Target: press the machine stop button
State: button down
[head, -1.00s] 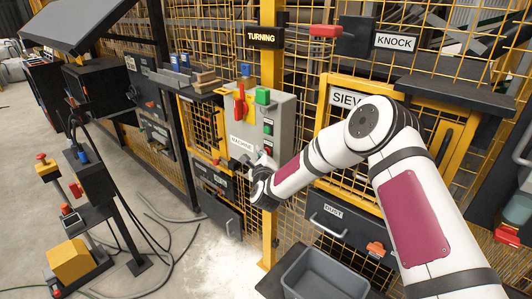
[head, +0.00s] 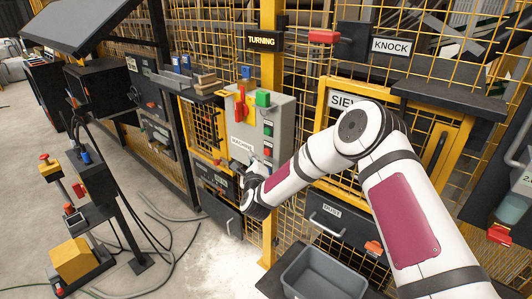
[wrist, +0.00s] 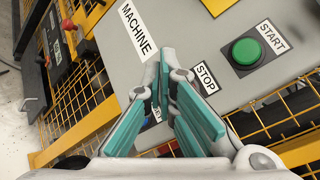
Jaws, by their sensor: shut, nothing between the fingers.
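The grey machine control box (head: 284,112) hangs on the yellow post. On its face are a green start button (head: 268,131) and, lower, a small red stop button (head: 267,152). In the wrist view the STOP label (wrist: 206,78) and the green start button (wrist: 247,51) show plainly. The stop button is hidden there behind my fingers. My gripper (head: 256,164) is shut and empty, just below and left of the stop button in the head view. In the wrist view my fingertips (wrist: 168,72) lie between the MACHINE and STOP labels; contact cannot be told.
A red switch handle (head: 240,103) on a yellow plate and a larger green block (head: 263,99) sit on the box's upper side. Yellow mesh fencing surrounds it. A grey bin (head: 322,275) stands below my arm. Open floor lies to the left.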

jog(key=shift+s+a+p, duration=0.4)
jog(key=shift+s+a, duration=0.35)
jog(key=shift+s, duration=0.25)
notch_tip(320, 180, up, 12)
jog(key=s+n+g+y, duration=0.2)
jog(key=n+g+y, duration=0.1)
jog(key=n, duration=0.6)
jog(key=s+d+r+n+g+h, duration=0.1)
jog(key=s+d+r+n+g, duration=0.2)
jog(key=s+d+r+n, duration=0.65)
jog(key=s+d+r+n+g+h, duration=0.35)
jog(key=s+d, duration=0.85)
jog(key=s, duration=0.5)
jog(key=s+d+n, duration=0.1)
jog(key=s+d, duration=0.1)
jog(key=s, duration=0.4)
jog(key=s+d+g, duration=0.1)
jog(key=s+d, duration=0.2)
jog(key=s, duration=0.4)
jog(key=s+d+f+n+g, duration=0.1)
jog(key=s+d, duration=0.1)
jog(key=s, duration=0.5)
jog(key=shift+d+n+h, duration=0.3)
jog(key=shift+h, duration=0.15)
